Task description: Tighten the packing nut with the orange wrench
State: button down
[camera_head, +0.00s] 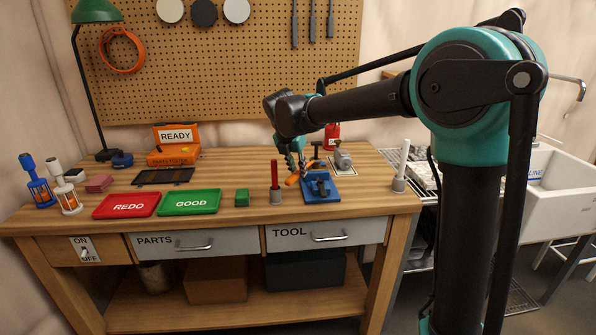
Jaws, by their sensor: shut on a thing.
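My gripper (293,163) reaches down over the right part of the workbench and is shut on the orange wrench (292,180). The wrench lies just left of a blue vise-like fixture (320,187) and appears to be beside or against it. The packing nut cannot be made out at this size. My gripper partly hides the wrench, and I cannot tell whether its jaw sits around anything.
A red upright rod (275,177) on a round base stands left of the fixture, and a white one (402,162) stands right. Further left are a green block (242,197), the GOOD tray (189,213) and the REDO tray (127,216).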

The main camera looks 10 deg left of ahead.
aim_at(290, 179)
jog(key=shift+r, duration=1.15)
jog(key=shift+s+a, duration=0.35)
jog(key=shift+s, duration=0.75)
jog(key=shift+s+a, duration=0.4)
jog(key=shift+s, duration=0.75)
jog(key=shift+s+a, duration=0.35)
jog(key=shift+s, duration=0.75)
